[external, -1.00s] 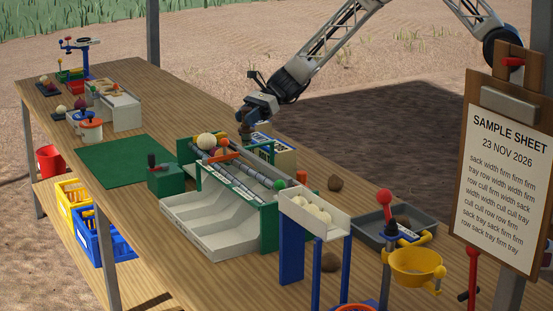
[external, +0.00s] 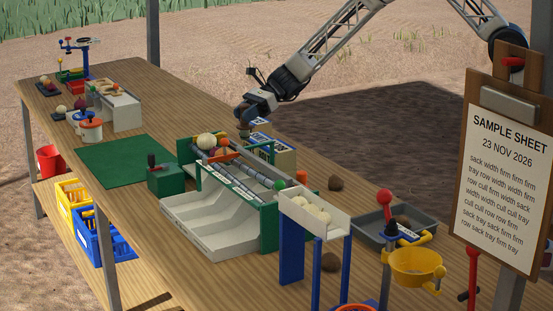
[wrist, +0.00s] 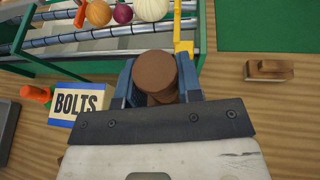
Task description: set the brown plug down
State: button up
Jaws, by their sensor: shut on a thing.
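The brown plug (wrist: 155,72) is round and flat-topped, with a narrower part below it. In the wrist view my gripper (wrist: 157,82) has its two blue fingers on either side of the plug, shut on it. In the external view my gripper (external: 244,124) points down over the table, behind the green-framed roller rack. The plug is small there and hard to make out. I cannot tell how far its underside is from the table.
The roller rack (wrist: 80,45) holds several onions and lies close beyond my gripper. A box labelled BOLTS (wrist: 76,106) stands to the left in the wrist view. A small wooden block (wrist: 268,70) lies on open table to the right, near a green mat (wrist: 265,25).

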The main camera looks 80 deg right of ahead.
jog(key=s+d+r+m+t+h, duration=0.1)
jog(key=d+r+m+t+h, duration=0.4)
jog(key=r+m+h, duration=0.4)
jog(key=shift+s+d+r+m+t+h, duration=0.15)
jog(key=shift+d+m+t+h, duration=0.15)
jog(key=shift+d+m+h, duration=0.55)
dwell(1.2)
jog(key=shift+a, duration=0.1)
dwell(0.9)
jog(key=w+a+r+n+g+y, duration=0.1)
jog(key=a+n+g+y, duration=0.3)
jog(key=a, duration=1.4)
jog(key=w+a+n+g+y, duration=0.15)
jog(key=a+n+y, duration=0.55)
jog(key=a, duration=1.1)
jog(key=s+a+f+n+g, duration=0.2)
jog(key=s+a, duration=0.4)
jog(key=a, duration=0.5)
jog(key=s+a+f+n+g, duration=0.3)
jog(key=s+a+n+g, duration=0.2)
jog(key=a, duration=0.6)
jog(key=s+a+f+n+g+y, duration=0.1)
jog(key=s+a+f+n+g, duration=0.2)
jog(key=s+a+g, duration=0.3)
jog(key=s+a+n, duration=0.1)
jog(key=a, duration=0.4)
jog(key=shift+s+f, duration=0.15)
jog(key=shift+s, duration=0.2)
